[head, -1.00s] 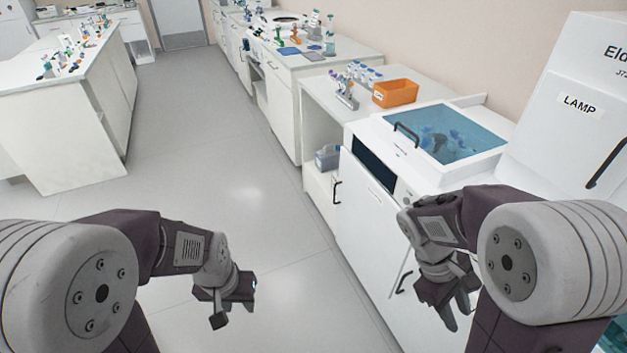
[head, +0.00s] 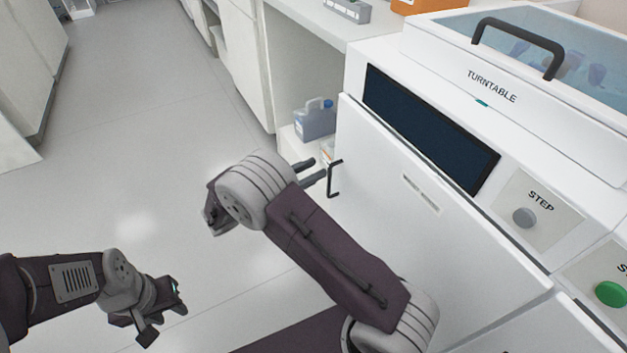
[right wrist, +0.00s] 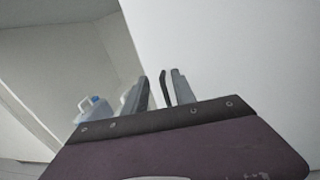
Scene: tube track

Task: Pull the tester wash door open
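The tester wash door (head: 400,240) is a white panel with a small label, below a dark screen; I cannot tell whether it is slightly ajar. Its black bar handle (head: 333,180) is near the panel's left edge. My right gripper (head: 319,168) is just left of the handle, with its fingers apart and pointing at it; I cannot tell whether they touch it. In the right wrist view the fingers (right wrist: 156,88) stand apart before a white surface, with no clear grip on the handle. My left gripper (head: 166,315) is open and empty over the floor.
The turntable lid (head: 500,75) with a black handle is above the door. A grey STEP button (head: 524,217) and a green button (head: 611,294) are at the right. A bluish jug (head: 314,120) stands in the open bay. The floor (head: 130,150) at left is clear.

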